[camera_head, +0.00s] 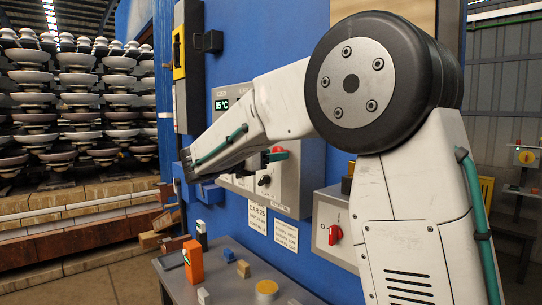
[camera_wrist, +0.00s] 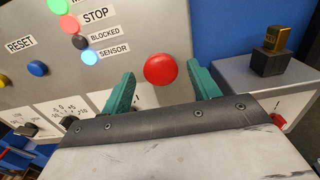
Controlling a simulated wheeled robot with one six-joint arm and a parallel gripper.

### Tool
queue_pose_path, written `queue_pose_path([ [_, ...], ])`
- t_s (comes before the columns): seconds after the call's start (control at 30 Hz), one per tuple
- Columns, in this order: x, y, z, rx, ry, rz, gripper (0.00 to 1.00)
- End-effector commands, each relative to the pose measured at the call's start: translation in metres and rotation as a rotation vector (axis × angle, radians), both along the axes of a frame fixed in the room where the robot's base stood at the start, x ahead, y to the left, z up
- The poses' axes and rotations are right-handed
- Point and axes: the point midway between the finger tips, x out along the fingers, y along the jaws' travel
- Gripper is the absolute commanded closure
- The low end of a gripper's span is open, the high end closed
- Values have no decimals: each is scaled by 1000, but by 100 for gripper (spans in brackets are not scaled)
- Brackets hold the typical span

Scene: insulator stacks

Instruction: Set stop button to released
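The red stop button (camera_wrist: 160,69) is a round mushroom head on the grey control panel (camera_wrist: 140,30). It also shows small in the head view (camera_head: 278,149). My gripper (camera_wrist: 162,88) is open, with one teal finger on each side of the button. A gap shows between the button and each finger, and nothing is held. I cannot tell whether the button is pressed in or released. In the head view my arm covers most of the gripper, with a teal part just below the button.
A blue button (camera_wrist: 38,68) and small lights sit left of the stop button; the blue SENSOR light (camera_wrist: 90,57) is lit. A grey box with a red rotary switch (camera_head: 335,234) juts out at right, a black-and-brass block (camera_wrist: 272,55) on top. A bench with orange block (camera_head: 193,262) stands below.

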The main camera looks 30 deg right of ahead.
Motion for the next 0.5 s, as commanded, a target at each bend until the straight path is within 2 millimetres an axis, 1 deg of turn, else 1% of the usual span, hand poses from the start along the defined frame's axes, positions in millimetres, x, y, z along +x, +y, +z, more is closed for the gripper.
queue_pose_path([
  [0.17,-1,3,0,0,0,0,39],
  [0.27,-3,16,0,0,0,2,39],
  [0.5,-10,57,0,0,0,3,39],
])
